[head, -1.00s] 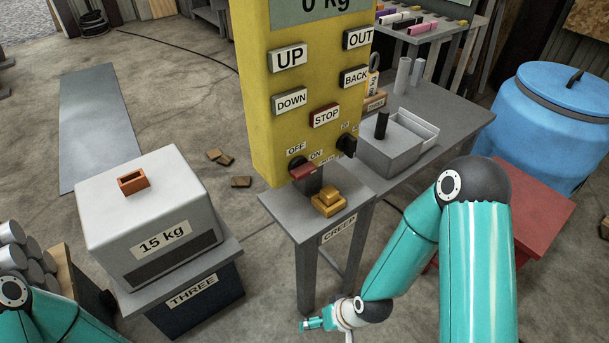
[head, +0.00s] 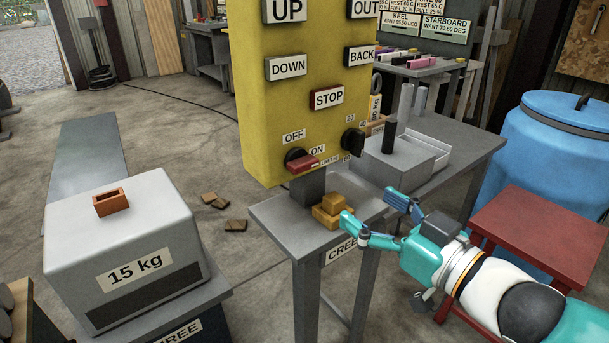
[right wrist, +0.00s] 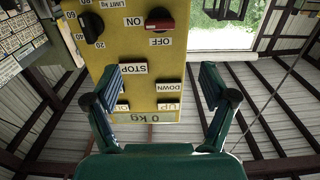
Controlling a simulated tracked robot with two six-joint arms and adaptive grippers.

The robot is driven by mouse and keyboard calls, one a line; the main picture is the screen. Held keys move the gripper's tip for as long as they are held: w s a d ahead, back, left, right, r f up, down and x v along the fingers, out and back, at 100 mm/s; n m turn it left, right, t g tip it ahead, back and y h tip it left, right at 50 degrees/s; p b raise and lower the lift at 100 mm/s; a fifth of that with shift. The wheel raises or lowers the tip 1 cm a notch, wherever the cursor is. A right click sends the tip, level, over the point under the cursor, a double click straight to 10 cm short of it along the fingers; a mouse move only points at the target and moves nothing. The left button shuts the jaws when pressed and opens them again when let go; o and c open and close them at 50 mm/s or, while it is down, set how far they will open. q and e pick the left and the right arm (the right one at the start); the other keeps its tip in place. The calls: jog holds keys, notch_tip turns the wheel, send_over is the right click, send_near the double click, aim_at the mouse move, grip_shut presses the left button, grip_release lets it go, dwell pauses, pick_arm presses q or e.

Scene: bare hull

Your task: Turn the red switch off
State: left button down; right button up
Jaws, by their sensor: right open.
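The red switch (head: 303,163) is a rotary knob low on the front of the yellow control box (head: 262,110). Its red handle lies nearly level, pointing right below the ON label; OFF is printed above it. In the right wrist view the panel is upside down, with the red switch (right wrist: 160,19) near the top. My right gripper (head: 369,208) is open and empty, below and to the right of the switch and apart from it. Its fingers also show in the right wrist view (right wrist: 160,75), with the panel beyond them. My left gripper is not in view.
A black knob (head: 353,142) sits right of the switch, and a STOP button (head: 327,98) above. A brass-coloured block (head: 332,210) lies on the grey stand (head: 275,222) below. A red table (head: 540,235) and blue barrel (head: 560,150) stand right.

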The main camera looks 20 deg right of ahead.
aim_at(308, 166)
jog(key=x, duration=1.6)
jog(key=shift+w+b, duration=0.3)
jog(key=shift+b, duration=0.1)
